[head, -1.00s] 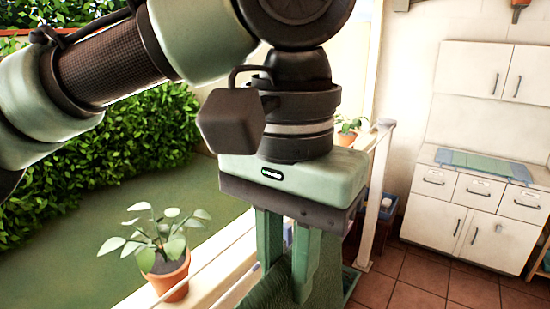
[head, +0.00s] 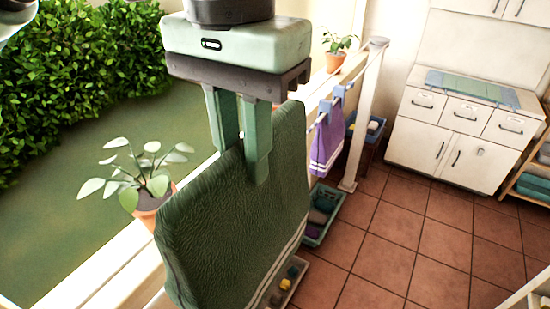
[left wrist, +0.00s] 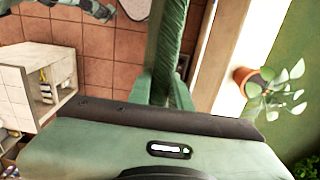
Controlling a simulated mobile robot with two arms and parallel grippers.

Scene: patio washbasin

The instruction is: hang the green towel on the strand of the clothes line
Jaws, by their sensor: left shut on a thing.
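The green towel (head: 235,225) hangs upright from my left gripper (head: 243,165) in the head view, with pale stripes near its lower right edge. The two green fingers are shut on its top edge. The left wrist view shows the towel edge-on as a narrow green strip (left wrist: 170,40) between the fingers (left wrist: 163,88). The clothes line's pale post (head: 365,120) stands behind to the right. The strand near the towel is mostly hidden behind it, and I cannot tell whether they touch. A pale green part of mine, possibly my right gripper (left wrist: 95,10), shows at the left wrist view's top left.
A purple towel (head: 326,145) hangs with blue clips beyond the green one. A potted plant (head: 145,180) stands on the ledge at left. A teal crate (head: 322,240) and a tray of items are on the tiled floor. A white cabinet (head: 450,130) stands at the back right.

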